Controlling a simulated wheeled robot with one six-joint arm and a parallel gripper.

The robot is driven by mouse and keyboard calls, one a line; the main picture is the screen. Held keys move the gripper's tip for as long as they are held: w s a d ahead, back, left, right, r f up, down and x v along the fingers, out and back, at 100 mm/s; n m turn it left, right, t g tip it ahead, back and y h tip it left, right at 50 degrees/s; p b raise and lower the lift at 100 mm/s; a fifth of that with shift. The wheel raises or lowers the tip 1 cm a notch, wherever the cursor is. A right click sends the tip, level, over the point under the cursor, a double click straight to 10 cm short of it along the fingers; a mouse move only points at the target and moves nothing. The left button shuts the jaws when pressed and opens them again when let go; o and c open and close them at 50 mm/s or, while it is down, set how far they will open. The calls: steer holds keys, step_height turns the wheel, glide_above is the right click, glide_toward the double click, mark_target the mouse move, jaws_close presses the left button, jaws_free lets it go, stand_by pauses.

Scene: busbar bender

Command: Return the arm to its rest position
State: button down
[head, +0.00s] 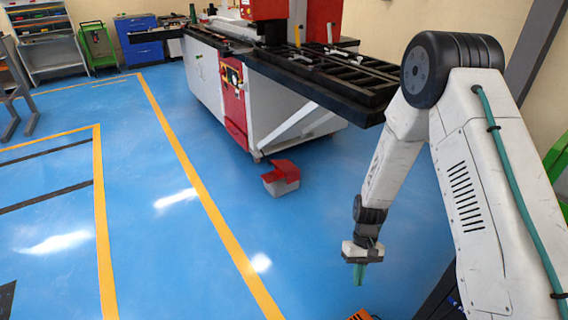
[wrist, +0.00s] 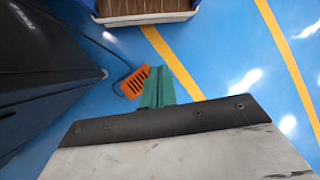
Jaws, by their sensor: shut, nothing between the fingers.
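My gripper (head: 359,274) hangs at the end of my arm on the right of the head view, pointing down over the blue floor. Its green fingers are together with nothing between them. In the wrist view the green fingers (wrist: 158,88) stick out past the dark edge of the gripper body, with blue floor and a yellow line beyond. The arm is bent at a high elbow, its forearm slanting down to the left. The gripper touches nothing that I can see.
The red and white bending machine (head: 235,92) stands behind, its black slatted table (head: 340,80) reaching toward my arm. A red-lidded grey box (head: 281,178) sits on the floor. An orange slotted object (wrist: 131,84) lies below the gripper. Floor at left is open.

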step_height(320, 180, up, 14)
steer(key=s, duration=0.1)
steer(key=s+d+r+t, duration=0.1)
steer(key=s+r+t, duration=0.1)
steer(key=s+r, duration=0.4)
steer(key=s+d+r+m+t, duration=0.1)
steer(key=s+r, duration=0.5)
steer(key=r, duration=0.7)
steer(key=s+d+r+t+h, duration=0.1)
steer(key=s+d+r+t, duration=0.2)
steer(key=s+r, duration=0.4)
step_height(320, 180, up, 3)
steer(key=shift+r+m+t, duration=0.1)
steer(key=shift+m+t, duration=0.3)
